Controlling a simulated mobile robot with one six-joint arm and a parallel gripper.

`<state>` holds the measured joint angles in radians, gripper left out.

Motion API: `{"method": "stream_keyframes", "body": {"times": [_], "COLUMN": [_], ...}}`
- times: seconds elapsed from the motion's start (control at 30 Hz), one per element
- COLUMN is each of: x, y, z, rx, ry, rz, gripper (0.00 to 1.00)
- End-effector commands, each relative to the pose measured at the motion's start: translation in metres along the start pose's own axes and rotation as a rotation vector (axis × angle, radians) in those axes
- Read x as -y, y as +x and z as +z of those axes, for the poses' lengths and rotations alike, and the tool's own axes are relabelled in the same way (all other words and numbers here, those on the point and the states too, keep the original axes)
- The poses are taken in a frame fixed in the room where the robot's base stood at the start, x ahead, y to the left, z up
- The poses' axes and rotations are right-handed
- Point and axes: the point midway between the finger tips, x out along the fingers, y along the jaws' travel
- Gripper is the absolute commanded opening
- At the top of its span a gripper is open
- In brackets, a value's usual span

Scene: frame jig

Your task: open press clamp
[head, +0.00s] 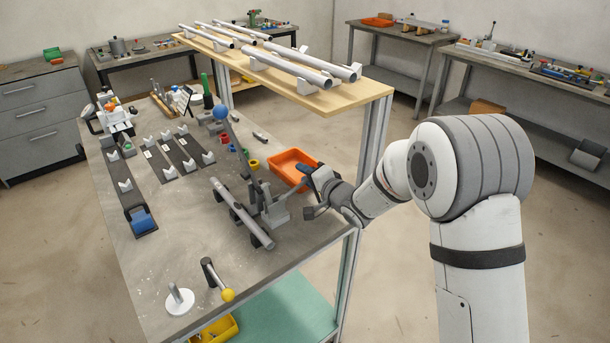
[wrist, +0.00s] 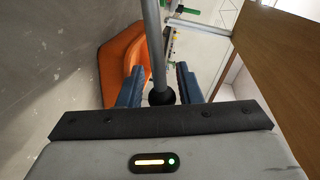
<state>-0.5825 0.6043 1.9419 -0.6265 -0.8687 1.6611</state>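The press clamp (head: 274,208) stands on the bench near its right edge, beside a metal tube (head: 238,210) lying in dark supports. A thin grey lever runs from the clamp toward my gripper (head: 307,190). In the wrist view, a metal rod (wrist: 155,45) ending in a black knob (wrist: 162,96) lies between the blue fingers of my gripper (wrist: 161,82). The fingers are open, with a narrow gap on each side of the knob. Whether the clamp presses on the tube is too small to tell.
An orange bin (head: 292,167) sits just behind my gripper and also shows in the wrist view (wrist: 114,62). A tall lever with a blue ball (head: 220,112) rises behind the tube. A wooden shelf (head: 340,97) with tubes stands above the bench's far right side.

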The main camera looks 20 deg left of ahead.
Motion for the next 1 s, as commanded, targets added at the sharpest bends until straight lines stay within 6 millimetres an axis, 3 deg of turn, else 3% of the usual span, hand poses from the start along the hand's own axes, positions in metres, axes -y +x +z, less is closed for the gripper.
{"method": "stream_keyframes", "body": {"times": [0.17,0.4,0.6,1.0], "x": [0.000,0.000,-0.001,0.000], "y": [-0.009,-0.050,-0.073,-0.077], "z": [0.001,-0.001,-0.001,-0.001], "rx": [0.001,-0.001,-0.001,0.000], "ry": [-0.001,0.000,0.000,0.000], "rz": [0.000,-0.001,0.000,0.000], "gripper": [0.32,0.32,0.32,0.32]}}
